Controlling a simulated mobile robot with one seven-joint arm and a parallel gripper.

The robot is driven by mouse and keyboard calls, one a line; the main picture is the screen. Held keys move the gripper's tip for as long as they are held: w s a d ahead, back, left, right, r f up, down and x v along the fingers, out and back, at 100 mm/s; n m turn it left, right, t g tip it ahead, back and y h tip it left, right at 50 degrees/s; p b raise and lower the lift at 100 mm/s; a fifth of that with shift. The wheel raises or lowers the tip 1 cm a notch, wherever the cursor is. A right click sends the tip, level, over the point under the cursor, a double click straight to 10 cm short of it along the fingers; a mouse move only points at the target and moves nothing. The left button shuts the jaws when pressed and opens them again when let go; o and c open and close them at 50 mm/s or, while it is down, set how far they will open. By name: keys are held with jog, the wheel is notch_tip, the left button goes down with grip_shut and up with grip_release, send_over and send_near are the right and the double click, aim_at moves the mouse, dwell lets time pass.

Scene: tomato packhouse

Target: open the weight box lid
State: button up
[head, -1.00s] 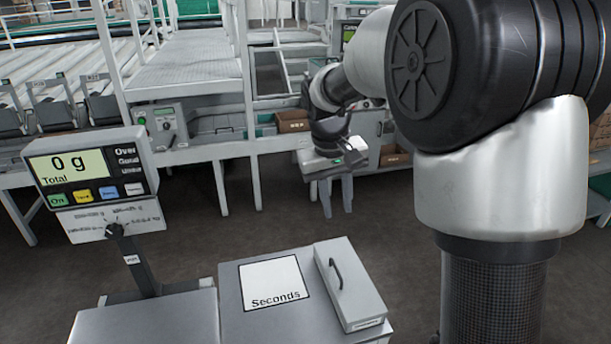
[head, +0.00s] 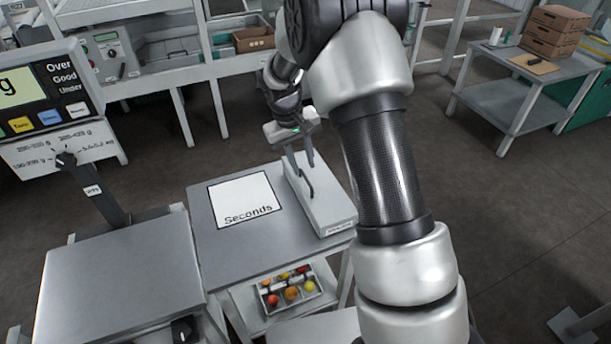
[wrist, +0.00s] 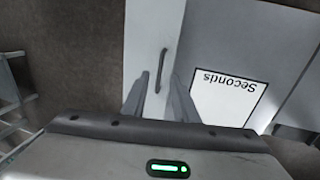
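The weight box (head: 318,203) is a long light-grey box with a dark curved handle (head: 304,182) on its lid. It stands at the right side of the grey table, and its lid is shut. My gripper (head: 302,166) is over the far end of the box. In the wrist view my gripper (wrist: 157,88) has its two fingers apart with nothing between them, and the handle (wrist: 161,68) shows beyond and between the fingertips. I cannot tell how high the fingertips are above the lid.
A white mat marked Seconds (head: 243,199) lies on the table left of the box. A scale with a display (head: 50,95) and grey platform (head: 120,287) stands at left. A tray of tomatoes (head: 290,292) sits on a lower shelf. Open floor lies to the right.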

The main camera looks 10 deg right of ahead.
aim_at(307, 180)
jog(key=f, duration=0.2)
jog(key=d+f, duration=0.1)
jog(key=f, duration=0.2)
jog(key=shift+w, duration=0.1)
grip_shut()
dwell(1.3)
